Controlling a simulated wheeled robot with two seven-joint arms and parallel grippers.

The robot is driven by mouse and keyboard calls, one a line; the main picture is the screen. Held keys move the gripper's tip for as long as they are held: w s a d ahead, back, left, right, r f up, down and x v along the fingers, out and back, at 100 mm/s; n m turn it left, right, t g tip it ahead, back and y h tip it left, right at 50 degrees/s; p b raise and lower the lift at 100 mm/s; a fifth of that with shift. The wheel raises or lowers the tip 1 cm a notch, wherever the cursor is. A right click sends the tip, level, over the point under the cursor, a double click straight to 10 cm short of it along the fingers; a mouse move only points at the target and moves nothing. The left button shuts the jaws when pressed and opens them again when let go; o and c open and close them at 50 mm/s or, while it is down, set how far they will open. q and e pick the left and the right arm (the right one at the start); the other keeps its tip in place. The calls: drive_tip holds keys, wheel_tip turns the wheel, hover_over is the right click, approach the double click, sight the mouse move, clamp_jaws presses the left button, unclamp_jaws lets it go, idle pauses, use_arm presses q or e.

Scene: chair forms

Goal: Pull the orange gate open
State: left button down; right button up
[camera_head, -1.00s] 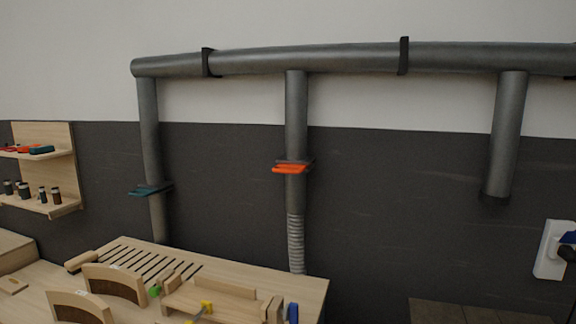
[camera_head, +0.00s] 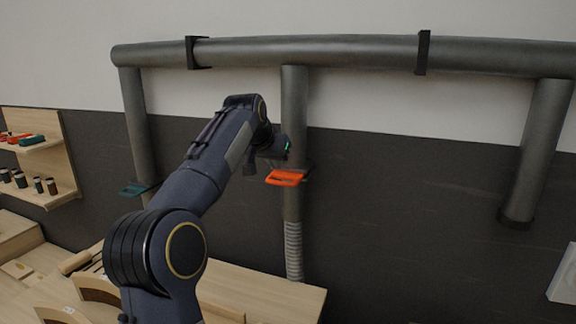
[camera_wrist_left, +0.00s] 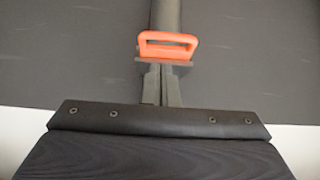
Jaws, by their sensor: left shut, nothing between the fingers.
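The orange gate (camera_head: 285,178) sits across the middle vertical pipe (camera_head: 293,120), its looped handle facing me. My left gripper (camera_head: 249,168) is just left of the gate and slightly above it in the head view. In the left wrist view, the shut, empty fingers (camera_wrist_left: 160,80) point toward the orange handle (camera_wrist_left: 168,40), their tips next to its dark plate. I cannot tell whether they touch it. The handle's opening shows with nothing through it. My right gripper is in neither view.
A teal gate (camera_head: 138,189) is on the left vertical pipe (camera_head: 135,120). A wooden workbench (camera_head: 285,300) stands below, partly hidden by my left arm. A wooden wall shelf (camera_head: 60,165) is at far left.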

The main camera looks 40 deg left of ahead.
sight(284, 176)
use_arm(q)
drive_tip(key=b+x, duration=0.1)
drive_tip(key=x, duration=0.9)
drive_tip(key=shift+w+a+r, duration=0.1)
drive_tip(key=shift+w, duration=0.1)
